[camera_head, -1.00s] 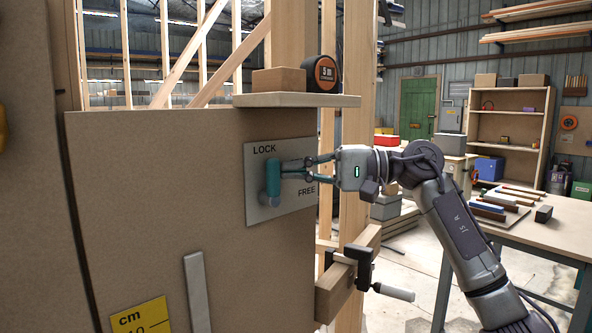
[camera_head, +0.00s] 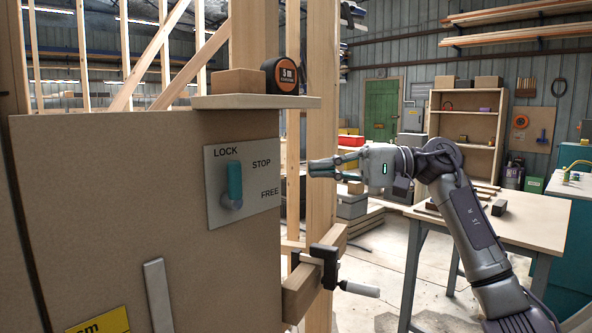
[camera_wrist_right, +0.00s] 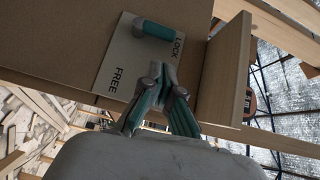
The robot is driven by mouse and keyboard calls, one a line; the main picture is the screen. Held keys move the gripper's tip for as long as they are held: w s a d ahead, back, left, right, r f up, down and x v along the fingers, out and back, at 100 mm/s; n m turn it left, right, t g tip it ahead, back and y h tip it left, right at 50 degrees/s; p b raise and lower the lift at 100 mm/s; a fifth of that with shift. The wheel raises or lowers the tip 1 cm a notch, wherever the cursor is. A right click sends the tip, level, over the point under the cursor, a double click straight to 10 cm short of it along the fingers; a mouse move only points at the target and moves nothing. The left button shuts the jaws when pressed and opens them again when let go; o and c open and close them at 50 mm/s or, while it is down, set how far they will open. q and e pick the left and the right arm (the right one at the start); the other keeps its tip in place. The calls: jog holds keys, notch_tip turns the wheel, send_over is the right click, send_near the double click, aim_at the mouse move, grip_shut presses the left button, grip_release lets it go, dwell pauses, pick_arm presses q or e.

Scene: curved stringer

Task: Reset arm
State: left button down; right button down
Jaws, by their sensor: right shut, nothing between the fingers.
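My right gripper (camera_head: 322,168) is shut and empty, to the right of the lever plate and apart from the lever. In the right wrist view its teal fingers (camera_wrist_right: 163,80) meet at the tips, with the lever beyond them. The lever (camera_head: 234,185) has a teal grip and stands upright below the word LOCK. Its plate (camera_head: 262,200) is grey, marked LOCK, STOP and FREE, and fixed to a brown panel (camera_head: 120,190). The lever also shows in the right wrist view (camera_wrist_right: 156,30). My left gripper is not in view.
A shelf (camera_head: 255,102) above the plate carries a wooden block (camera_head: 239,82) and a tape measure (camera_head: 282,75). A clamp (camera_head: 328,270) grips a beam below my right gripper. A workbench (camera_head: 525,230) stands behind my right arm.

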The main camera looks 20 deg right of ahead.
jog(key=shift+s+d, duration=0.15)
jog(key=shift+d, duration=0.3)
jog(key=shift+a, duration=0.1)
